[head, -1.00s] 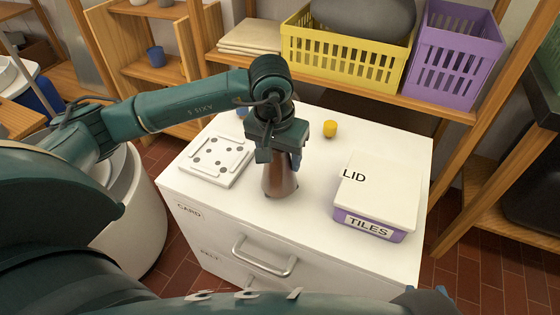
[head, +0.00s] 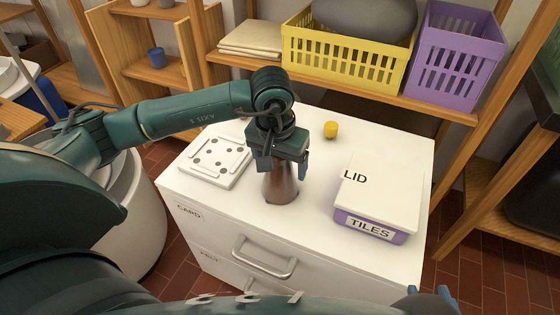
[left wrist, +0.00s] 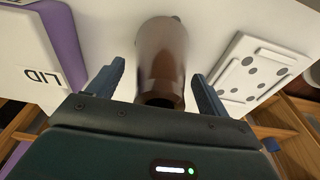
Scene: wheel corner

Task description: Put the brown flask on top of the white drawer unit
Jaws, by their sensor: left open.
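The brown flask (head: 281,184) stands upright on the top of the white drawer unit (head: 310,222). My left gripper (head: 279,168) is above and around the flask's upper part, pointing down. In the left wrist view the flask (left wrist: 162,60) is between the two spread fingers of my left gripper (left wrist: 160,85), with a gap on each side. The flask's top is partly hidden by the gripper in the head view.
On the unit's top are a white dotted tile board (head: 215,160) left of the flask, a small yellow piece (head: 331,130) behind, and a purple TILES box with a white lid (head: 380,190) at right. A shelf behind holds a yellow basket (head: 345,62) and a purple basket (head: 453,60).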

